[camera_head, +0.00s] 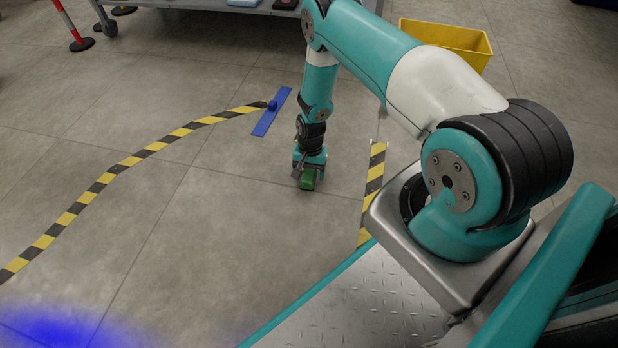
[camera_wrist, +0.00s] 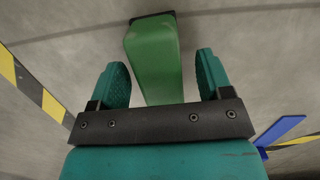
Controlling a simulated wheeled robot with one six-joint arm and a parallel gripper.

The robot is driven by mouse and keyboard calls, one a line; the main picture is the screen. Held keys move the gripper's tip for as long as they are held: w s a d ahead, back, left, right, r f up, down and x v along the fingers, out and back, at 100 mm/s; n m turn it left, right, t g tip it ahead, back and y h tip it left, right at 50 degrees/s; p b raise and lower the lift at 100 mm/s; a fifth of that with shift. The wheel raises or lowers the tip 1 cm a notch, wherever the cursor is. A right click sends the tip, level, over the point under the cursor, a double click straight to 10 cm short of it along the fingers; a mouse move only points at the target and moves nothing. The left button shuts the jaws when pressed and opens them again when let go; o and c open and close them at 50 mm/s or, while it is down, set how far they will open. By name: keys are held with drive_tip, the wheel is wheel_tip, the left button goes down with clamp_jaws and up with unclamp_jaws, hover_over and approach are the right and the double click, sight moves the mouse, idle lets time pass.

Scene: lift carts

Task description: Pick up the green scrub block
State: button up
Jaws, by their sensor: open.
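The green scrub block (camera_head: 308,180) is on the grey floor directly below my gripper (camera_head: 306,172) in the head view. In the wrist view the green scrub block (camera_wrist: 154,58) lies lengthwise between the two teal fingers of my gripper (camera_wrist: 162,78), with a dark strip at its far end. The fingers are open, with a gap showing on each side of the block. The near end of the block is hidden behind the dark gripper bar.
A blue flat piece with a knob (camera_head: 270,112) lies left of my gripper. Yellow-black tape (camera_head: 130,161) runs across the floor. A yellow bin (camera_head: 448,38) and a metal cart (camera_head: 200,5) stand at the back.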

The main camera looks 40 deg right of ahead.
sight(309, 170)
drive_tip(key=shift+f, duration=0.2)
idle(0.5)
drive_tip(key=c, duration=1.1)
drive_tip(key=shift+o, duration=0.2)
drive_tip(key=shift+r, duration=0.15)
wheel_tip(309, 170, up, 20)
drive_tip(key=p, duration=1)
drive_tip(key=shift+r+p, duration=0.15)
drive_tip(key=shift+p, duration=0.25)
